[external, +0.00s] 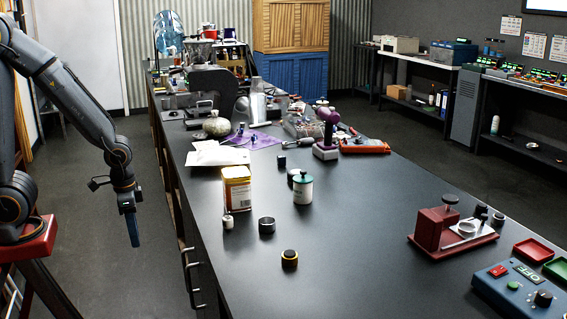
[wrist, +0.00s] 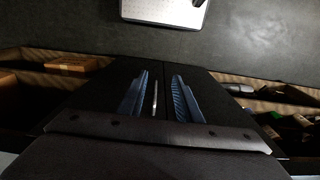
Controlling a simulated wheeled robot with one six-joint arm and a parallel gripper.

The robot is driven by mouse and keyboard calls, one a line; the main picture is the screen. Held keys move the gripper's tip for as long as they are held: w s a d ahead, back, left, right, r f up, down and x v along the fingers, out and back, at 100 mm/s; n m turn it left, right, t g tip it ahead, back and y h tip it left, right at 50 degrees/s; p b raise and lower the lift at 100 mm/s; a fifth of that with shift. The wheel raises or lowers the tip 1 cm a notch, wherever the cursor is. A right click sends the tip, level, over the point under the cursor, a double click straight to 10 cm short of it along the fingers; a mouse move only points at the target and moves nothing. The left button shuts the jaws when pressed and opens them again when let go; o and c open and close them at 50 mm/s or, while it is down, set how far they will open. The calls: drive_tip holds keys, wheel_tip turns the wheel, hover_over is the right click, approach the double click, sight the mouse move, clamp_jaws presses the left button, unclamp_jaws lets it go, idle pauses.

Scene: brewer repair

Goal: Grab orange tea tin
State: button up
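The orange tea tin (external: 237,190) stands upright on the black bench in the external view, near its left edge. My gripper (external: 132,228) hangs pointing down over the floor, left of the bench and well apart from the tin. In the wrist view my two blue fingers (wrist: 160,82) stand apart, with no held object visible between them. The tin does not show in the wrist view.
A small white bottle (external: 228,221), a dark ring (external: 266,225) and a white jar with green lid (external: 303,188) stand near the tin.

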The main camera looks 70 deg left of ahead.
drive_tip(key=o, duration=1.4)
